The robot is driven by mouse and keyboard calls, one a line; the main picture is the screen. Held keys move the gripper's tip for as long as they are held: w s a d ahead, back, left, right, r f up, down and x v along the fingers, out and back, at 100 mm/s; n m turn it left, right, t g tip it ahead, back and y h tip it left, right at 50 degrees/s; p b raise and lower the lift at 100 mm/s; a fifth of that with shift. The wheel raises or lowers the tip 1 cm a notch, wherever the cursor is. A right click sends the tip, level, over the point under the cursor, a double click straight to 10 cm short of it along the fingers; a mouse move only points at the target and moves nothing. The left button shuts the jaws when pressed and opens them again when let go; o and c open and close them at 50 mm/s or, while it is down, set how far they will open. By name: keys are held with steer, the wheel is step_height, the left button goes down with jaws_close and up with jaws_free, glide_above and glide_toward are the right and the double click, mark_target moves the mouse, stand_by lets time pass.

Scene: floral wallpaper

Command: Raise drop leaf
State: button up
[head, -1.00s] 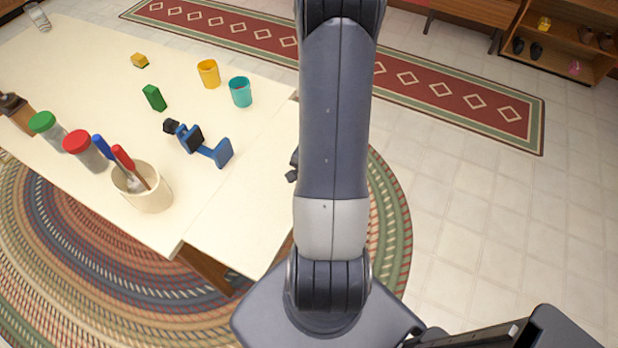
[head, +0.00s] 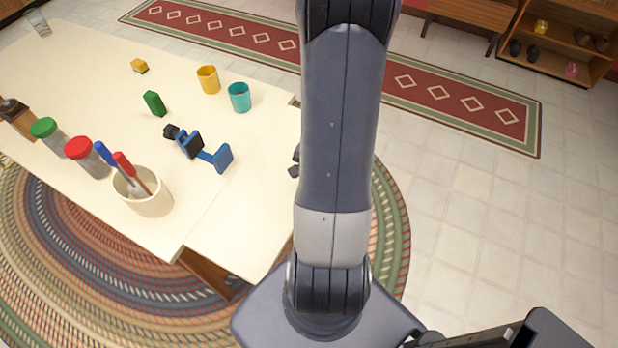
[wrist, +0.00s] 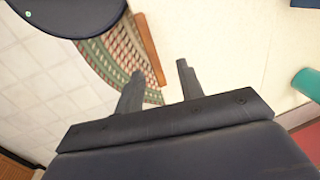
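The white table (head: 100,85) stands at the left in the head view. Its drop leaf (head: 235,230) is the strip on the right side, past a straight seam. The leaf looks about level with the top; a small remaining slope cannot be judged. In the wrist view the pale leaf surface (wrist: 230,50) fills the upper right. My gripper (wrist: 160,68) is open, its fingers apart at the leaf's edge, one finger over the pale surface and the other over the rug. My arm hides most of the gripper in the head view.
A blue clamp-like object (head: 205,150) lies near the seam. A teal cup (head: 239,97), yellow cup (head: 208,79), green block (head: 154,103), utensil crock (head: 148,195) and red-lidded jar (head: 85,157) stand on the table. A braided rug (head: 80,260) lies below.

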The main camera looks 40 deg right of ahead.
steer(key=r, duration=0.2)
steer(key=s+r, duration=0.1)
steer(key=r, duration=0.2)
steer(key=shift+d+r, duration=0.2)
steer(key=shift+r, duration=0.05)
steer(key=shift+f, duration=0.1)
steer(key=f, duration=0.3)
steer(key=w+f+b, duration=0.1)
steer(key=f, duration=0.3)
steer(key=f+b, duration=0.1)
steer(key=f, duration=0.2)
steer(key=shift+w+a+f, duration=0.3)
steer(key=shift+w+a, duration=0.1)
